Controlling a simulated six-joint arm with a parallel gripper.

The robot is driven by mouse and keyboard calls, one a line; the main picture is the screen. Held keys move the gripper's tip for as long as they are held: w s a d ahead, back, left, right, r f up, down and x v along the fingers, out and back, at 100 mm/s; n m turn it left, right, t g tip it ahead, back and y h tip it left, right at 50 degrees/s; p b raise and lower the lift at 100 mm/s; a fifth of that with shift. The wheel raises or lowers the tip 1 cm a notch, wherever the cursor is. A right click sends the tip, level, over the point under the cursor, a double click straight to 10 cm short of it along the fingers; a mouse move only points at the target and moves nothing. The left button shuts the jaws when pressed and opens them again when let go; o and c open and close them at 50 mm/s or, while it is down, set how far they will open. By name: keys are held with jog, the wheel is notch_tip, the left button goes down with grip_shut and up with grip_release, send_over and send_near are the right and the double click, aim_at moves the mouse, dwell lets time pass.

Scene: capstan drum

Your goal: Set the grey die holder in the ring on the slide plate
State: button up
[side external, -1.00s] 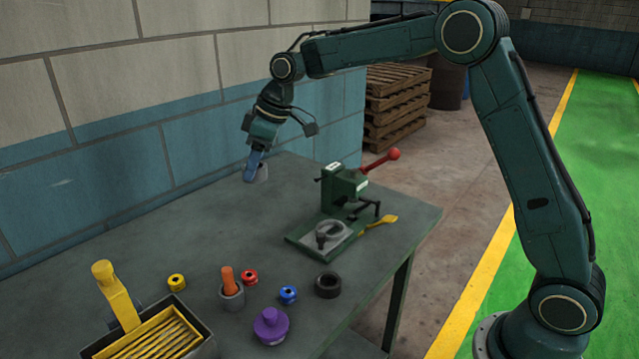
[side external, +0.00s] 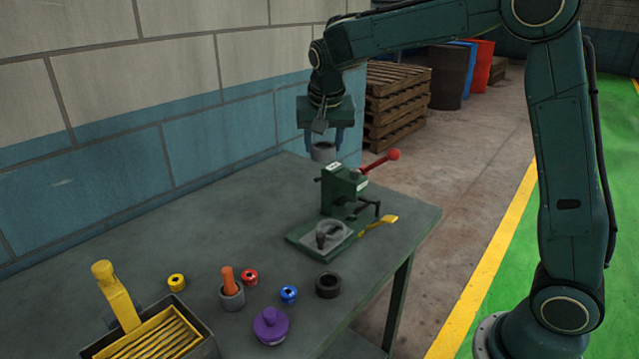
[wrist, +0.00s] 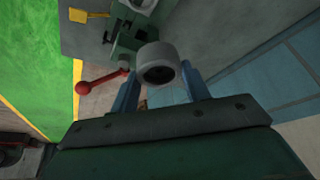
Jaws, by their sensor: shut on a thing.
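My gripper (side external: 322,150) is shut on the grey die holder (side external: 322,152), a short hollow cylinder, and holds it in the air behind the green press. In the wrist view the die holder (wrist: 158,64) sits between the two blue fingers of my gripper (wrist: 158,75). The slide plate (side external: 303,246) lies at the foot of the press, in front of it. On the plate is the light grey ring (side external: 345,241), with a dark grey upright part beside or over it; which one I cannot tell.
The green press (side external: 338,190) has a red-knobbed lever (side external: 392,155) reaching right. Nearer stand a black ring (side external: 328,285), a purple knobbed piece (side external: 270,327), small coloured rings and a yellow-lined box (side external: 150,335). The table's back left is clear.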

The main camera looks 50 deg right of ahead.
jog(key=shift+s+d+r+m+h, duration=0.15)
jog(key=shift+s+d+m, duration=0.15)
jog(key=shift+s+m, duration=0.15)
jog(key=shift+s+d+r+m+h, duration=0.15)
jog(key=shift+s+d+m, duration=0.15)
jog(key=shift+m, duration=0.15)
send_over(331, 229)
jog(key=s+a, duration=0.1)
jog(key=a, duration=0.1)
notch_tip(331, 229, down, 16)
jog(key=shift+d, duration=0.2)
jog(key=shift+g, duration=0.3)
jog(key=shift+s+f, duration=0.1)
jog(key=shift+f, duration=1.95)
jog(key=shift+f, duration=0.25)
